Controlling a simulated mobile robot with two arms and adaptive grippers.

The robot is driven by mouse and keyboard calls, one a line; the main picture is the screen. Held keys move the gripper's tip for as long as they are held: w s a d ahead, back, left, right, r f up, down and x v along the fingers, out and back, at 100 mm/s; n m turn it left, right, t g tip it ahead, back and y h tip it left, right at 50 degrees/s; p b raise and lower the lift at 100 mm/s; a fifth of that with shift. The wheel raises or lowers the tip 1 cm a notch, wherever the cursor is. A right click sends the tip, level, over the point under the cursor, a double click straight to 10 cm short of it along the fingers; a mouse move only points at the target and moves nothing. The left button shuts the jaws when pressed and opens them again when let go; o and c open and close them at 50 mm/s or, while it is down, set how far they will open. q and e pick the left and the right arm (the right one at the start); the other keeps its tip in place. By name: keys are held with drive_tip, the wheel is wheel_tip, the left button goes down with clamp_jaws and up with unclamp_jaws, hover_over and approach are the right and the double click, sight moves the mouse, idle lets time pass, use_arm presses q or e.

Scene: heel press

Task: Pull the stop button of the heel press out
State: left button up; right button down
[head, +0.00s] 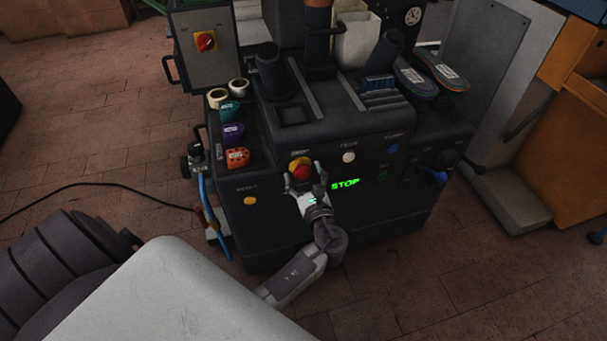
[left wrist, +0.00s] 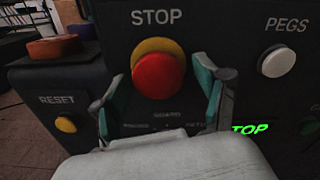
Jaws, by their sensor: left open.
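The stop button (head: 301,169) is a red cap on a yellow base, on the front panel of the dark heel press (head: 345,220). In the left wrist view the red stop button (left wrist: 158,76) sits under the word STOP. My left gripper (head: 304,180) is in front of it. In the left wrist view my left gripper (left wrist: 165,88) is open, with one teal finger on each side of the button. Whether the fingers touch the cap I cannot tell. My right gripper is not in view.
A yellow RESET button (left wrist: 65,124) is at the left and a white PEGS button (left wrist: 277,61) at the right. Green STOP lettering (head: 345,183) glows right of my gripper. Tape rolls and coloured items lie on the left ledge. An orange cabinet (head: 575,110) stands at the right.

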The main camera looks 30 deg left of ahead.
use_arm(q)
drive_tip(key=shift+w+a, duration=0.15)
clamp_jaws()
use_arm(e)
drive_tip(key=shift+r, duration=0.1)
